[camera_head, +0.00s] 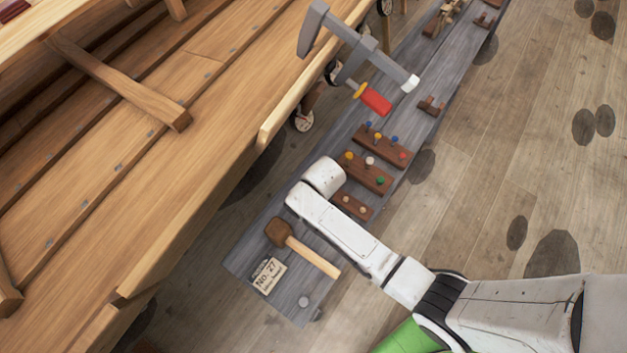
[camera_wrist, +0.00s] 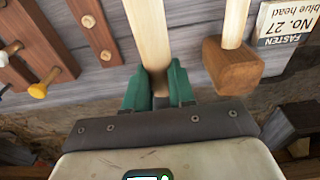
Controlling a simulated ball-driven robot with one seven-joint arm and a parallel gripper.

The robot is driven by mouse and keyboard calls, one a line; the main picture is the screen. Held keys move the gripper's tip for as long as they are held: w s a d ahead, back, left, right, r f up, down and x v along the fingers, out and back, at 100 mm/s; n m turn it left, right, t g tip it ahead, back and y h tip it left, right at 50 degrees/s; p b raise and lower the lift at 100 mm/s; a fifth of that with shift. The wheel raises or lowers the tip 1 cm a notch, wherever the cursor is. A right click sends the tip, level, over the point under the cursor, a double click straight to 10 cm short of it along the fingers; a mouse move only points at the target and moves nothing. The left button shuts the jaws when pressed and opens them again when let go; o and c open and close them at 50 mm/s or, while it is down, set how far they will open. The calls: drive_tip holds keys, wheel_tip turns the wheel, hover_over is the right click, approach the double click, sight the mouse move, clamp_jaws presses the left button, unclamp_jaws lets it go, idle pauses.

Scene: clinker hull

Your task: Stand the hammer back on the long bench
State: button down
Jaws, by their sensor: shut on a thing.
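My gripper (camera_wrist: 158,88) is shut on a pale wooden handle (camera_wrist: 148,35), with a green jaw on each side. The handle runs away from the jaws and out of the top of the wrist view, so no hammer head shows on it. In the head view my arm hides the gripper and the held handle. The long grey bench (camera_head: 268,212) runs from lower middle to upper right. A mallet with a brown wooden head (camera_head: 279,232) and pale handle lies on its near end. In the wrist view this mallet (camera_wrist: 232,68) is just right of the held handle, apart from it.
Brown racks with coloured pegs (camera_head: 368,174) stand on the bench beyond my arm. A grey clamp with a red handle (camera_head: 375,99) shows above the bench. The wooden hull (camera_head: 150,160) borders the left.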

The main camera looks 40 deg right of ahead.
drive_tip(key=shift+w+f+b, duration=0.1)
drive_tip(key=shift+f+b, duration=3.55)
drive_tip(key=shift+f, duration=0.05)
drive_tip(key=shift+f+b, duration=0.3)
drive_tip(key=shift+f, duration=0.2)
drive_tip(key=c, duration=0.9)
unclamp_jaws()
drive_tip(key=shift+o, duration=0.2)
wheel_tip(320, 180, up, 8)
drive_tip(key=p, duration=0.8)
